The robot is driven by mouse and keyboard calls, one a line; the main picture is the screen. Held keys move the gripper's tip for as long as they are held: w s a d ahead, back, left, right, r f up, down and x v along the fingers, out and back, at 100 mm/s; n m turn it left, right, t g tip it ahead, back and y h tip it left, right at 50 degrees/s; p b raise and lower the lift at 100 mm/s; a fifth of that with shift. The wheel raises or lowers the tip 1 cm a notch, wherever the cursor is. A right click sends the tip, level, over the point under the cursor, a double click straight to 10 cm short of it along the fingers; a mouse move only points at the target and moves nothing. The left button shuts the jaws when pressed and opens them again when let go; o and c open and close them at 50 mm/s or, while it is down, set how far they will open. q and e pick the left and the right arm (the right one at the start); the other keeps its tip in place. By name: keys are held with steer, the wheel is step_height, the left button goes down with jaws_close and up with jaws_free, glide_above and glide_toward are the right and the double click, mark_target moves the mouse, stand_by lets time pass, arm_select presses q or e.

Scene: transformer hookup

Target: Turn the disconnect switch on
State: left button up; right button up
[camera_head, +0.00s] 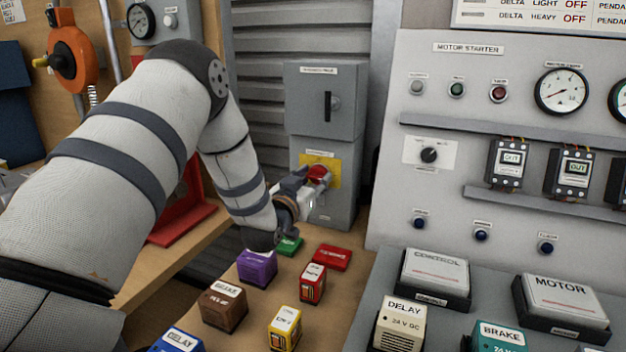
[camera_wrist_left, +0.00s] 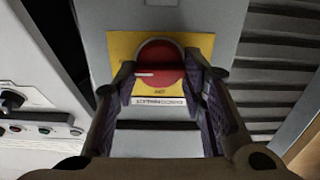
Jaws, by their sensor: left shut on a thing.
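The disconnect switch is a red rotary knob (camera_head: 318,174) on a yellow plate (camera_head: 333,171), on the lower part of a grey cabinet. In the left wrist view the red knob (camera_wrist_left: 160,65) sits between my fingers, with a pale mark lying level across it. My left gripper (camera_head: 308,185) reaches in from the left, at the knob. In the left wrist view my left gripper (camera_wrist_left: 168,85) is shut on the knob, a finger on each side. The fingers hide part of the knob's sides. My right gripper is not in view.
The bench below holds several labelled blocks, including a purple one (camera_head: 257,268), a brown one (camera_head: 223,306) and a red one (camera_head: 312,283). The motor starter panel (camera_head: 470,75) stands to the right. An orange reel (camera_head: 73,57) hangs at the left.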

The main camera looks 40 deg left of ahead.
arm_select(q)
steer(key=shift+r, duration=0.15)
stand_by(0.4)
steer(key=o, duration=1.2)
steer(key=shift+c, duration=0.2)
steer(key=v, duration=1.2)
